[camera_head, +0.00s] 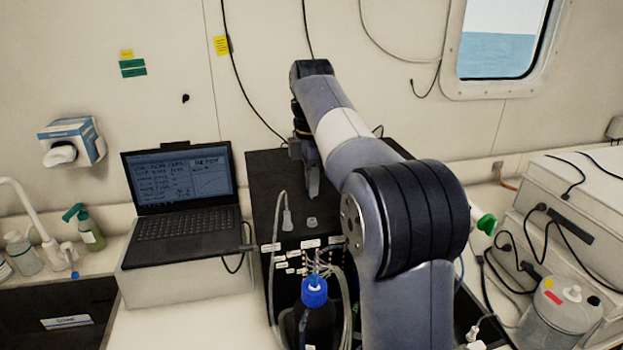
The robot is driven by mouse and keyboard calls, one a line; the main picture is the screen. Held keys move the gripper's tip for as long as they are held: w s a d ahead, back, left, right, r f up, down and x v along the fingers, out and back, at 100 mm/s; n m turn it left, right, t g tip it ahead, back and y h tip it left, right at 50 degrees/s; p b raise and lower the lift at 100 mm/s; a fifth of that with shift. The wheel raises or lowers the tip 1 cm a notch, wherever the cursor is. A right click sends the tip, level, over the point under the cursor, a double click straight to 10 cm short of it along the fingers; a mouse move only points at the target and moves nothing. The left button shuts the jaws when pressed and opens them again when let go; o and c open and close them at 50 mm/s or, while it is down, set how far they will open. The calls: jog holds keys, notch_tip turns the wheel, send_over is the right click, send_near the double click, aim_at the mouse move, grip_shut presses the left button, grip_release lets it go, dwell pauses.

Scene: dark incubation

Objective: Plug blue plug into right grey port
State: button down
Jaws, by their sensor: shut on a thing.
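My gripper (312,188) points down over the black box (262,178), behind a small grey port-like piece (312,222) on the box's top near its front edge. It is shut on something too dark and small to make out. I cannot pick out the blue plug. A grey connector (287,216) with a grey cable is on the box top to the left of the grey piece. I cannot tell whether it sits in a port. My arm covers the right part of the box, so anything there is hidden.
A laptop (188,225) stands left of the box. A bottle with a blue cap (314,291), loose tubes and small white labels (310,243) are at the box's front. A clear container (560,310) and white cases (570,205) with black cables are at right.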

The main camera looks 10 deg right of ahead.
aim_at(312, 224)
jog(key=shift+f, duration=2.75)
jog(key=shift+f, duration=0.55)
jog(key=c, duration=1.4)
grip_release()
jog(key=shift+r, duration=0.1)
notch_tip(312, 224, up, 11)
jog(key=shift+f, duration=0.15)
jog(key=shift+f, duration=0.15)
notch_tip(312, 224, down, 11)
jog(key=shift+r, duration=0.2)
jog(key=shift+r, duration=0.1)
